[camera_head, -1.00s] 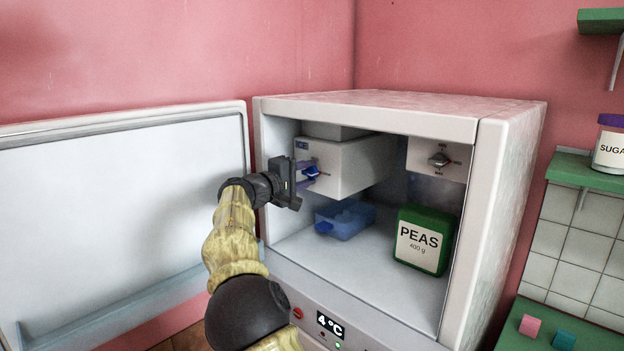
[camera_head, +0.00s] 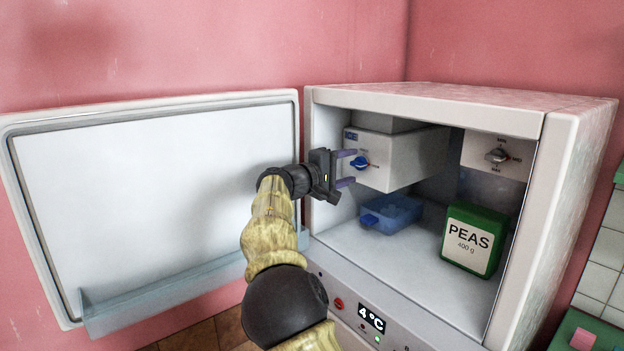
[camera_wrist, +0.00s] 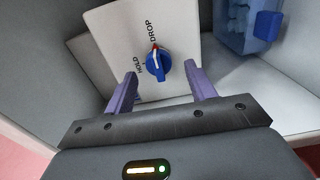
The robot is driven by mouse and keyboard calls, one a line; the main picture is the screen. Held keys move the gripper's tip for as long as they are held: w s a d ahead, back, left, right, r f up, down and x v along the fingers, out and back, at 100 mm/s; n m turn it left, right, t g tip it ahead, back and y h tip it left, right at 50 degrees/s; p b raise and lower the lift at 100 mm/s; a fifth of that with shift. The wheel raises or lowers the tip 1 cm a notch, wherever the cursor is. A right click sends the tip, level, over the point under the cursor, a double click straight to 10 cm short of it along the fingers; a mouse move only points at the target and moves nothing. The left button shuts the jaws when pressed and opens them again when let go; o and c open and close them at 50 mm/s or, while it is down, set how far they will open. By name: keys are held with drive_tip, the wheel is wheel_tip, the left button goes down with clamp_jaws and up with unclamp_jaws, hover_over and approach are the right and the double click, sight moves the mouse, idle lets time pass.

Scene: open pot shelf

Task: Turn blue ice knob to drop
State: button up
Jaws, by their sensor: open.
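The blue ice knob (camera_head: 360,162) is on the front of a white box (camera_head: 405,165) in the upper left of the open cabinet. In the wrist view the knob (camera_wrist: 157,65) has its red-tipped end towards the DROP label; HOLD is to the left. My gripper (camera_head: 346,168) is open and empty, in front of the knob. Its purple fingers (camera_wrist: 158,90) point at the box, one either side of the knob's line, with the knob beyond their tips. A blue tray (camera_head: 392,212) sits on the cabinet floor below; its contents are unclear.
The white cabinet door (camera_head: 150,200) stands open at the left. A green PEAS box (camera_head: 474,238) stands on the cabinet floor at the right. A second, grey knob (camera_head: 497,155) is on a panel at the upper right. The cabinet's side wall is close to my gripper.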

drive_tip(key=b+v, duration=0.1)
drive_tip(key=v, duration=1.4)
drive_tip(key=shift+b, duration=0.4)
